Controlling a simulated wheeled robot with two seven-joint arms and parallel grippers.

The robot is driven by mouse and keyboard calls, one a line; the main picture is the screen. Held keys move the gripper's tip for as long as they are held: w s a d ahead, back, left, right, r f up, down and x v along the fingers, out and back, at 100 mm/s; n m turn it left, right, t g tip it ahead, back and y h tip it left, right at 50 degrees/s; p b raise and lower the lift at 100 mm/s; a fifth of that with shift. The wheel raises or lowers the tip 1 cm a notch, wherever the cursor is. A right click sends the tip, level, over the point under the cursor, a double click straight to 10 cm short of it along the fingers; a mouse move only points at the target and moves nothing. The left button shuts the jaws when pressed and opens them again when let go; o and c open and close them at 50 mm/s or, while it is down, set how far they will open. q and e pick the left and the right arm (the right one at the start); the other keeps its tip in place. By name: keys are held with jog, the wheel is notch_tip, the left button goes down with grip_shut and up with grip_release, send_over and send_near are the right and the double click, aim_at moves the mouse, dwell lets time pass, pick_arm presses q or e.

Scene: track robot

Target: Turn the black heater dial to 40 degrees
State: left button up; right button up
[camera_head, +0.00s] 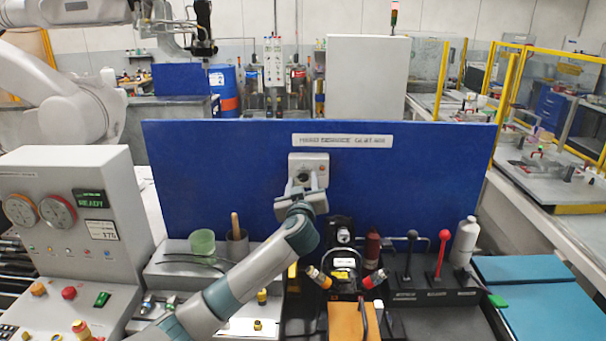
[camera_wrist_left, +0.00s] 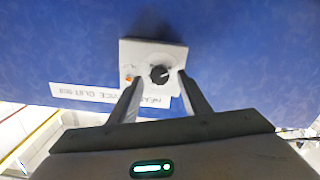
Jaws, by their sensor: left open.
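The black heater dial (camera_wrist_left: 159,74) sits on a light grey square plate (camera_wrist_left: 140,53) fixed to the blue panel. In the head view the plate (camera_head: 309,161) is near the panel's middle, and the dial is partly covered by my gripper. My left gripper (camera_head: 304,180) is raised in front of the plate. In the left wrist view its two fingers (camera_wrist_left: 157,80) point at the dial, one on each side, with the dial showing between their tips. The fingers are apart and hold nothing; contact with the dial cannot be told. My right gripper does not show.
The blue panel (camera_head: 230,170) stands upright behind the bench, with a white label (camera_head: 342,140) above the plate. Below are a green cup (camera_head: 202,243), a red lever (camera_head: 441,252), a black lever (camera_head: 410,250) and a white bottle (camera_head: 465,240). A control cabinet (camera_head: 70,180) stands at left.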

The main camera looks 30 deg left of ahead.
pick_arm(q)
jog(key=shift+p+x, duration=0.3)
jog(key=shift+x, duration=0.65)
jog(key=c, duration=1)
jog(key=shift+c, duration=0.2)
jog(key=shift+f, duration=0.1)
